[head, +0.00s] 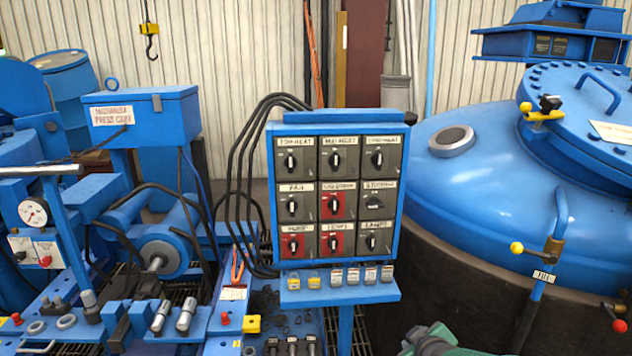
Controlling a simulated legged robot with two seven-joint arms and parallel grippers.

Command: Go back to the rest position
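Neither of my grippers can be made out in the head view. The blue control panel (334,128) stands upright in the middle, with several rotary switches on dark and red plates. A blue ledge (340,294) below the panel carries yellow and grey padlocks with tags. No gripper shows touching the panel or the padlocks.
A large blue furnace vessel (480,240) with a bolted lid stands at the right, with yellow- and red-knobbed levers beside it. A cluttered blue workbench (200,320) fills the lower left. A partly cut-off green and dark object (440,342) shows at the bottom edge.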

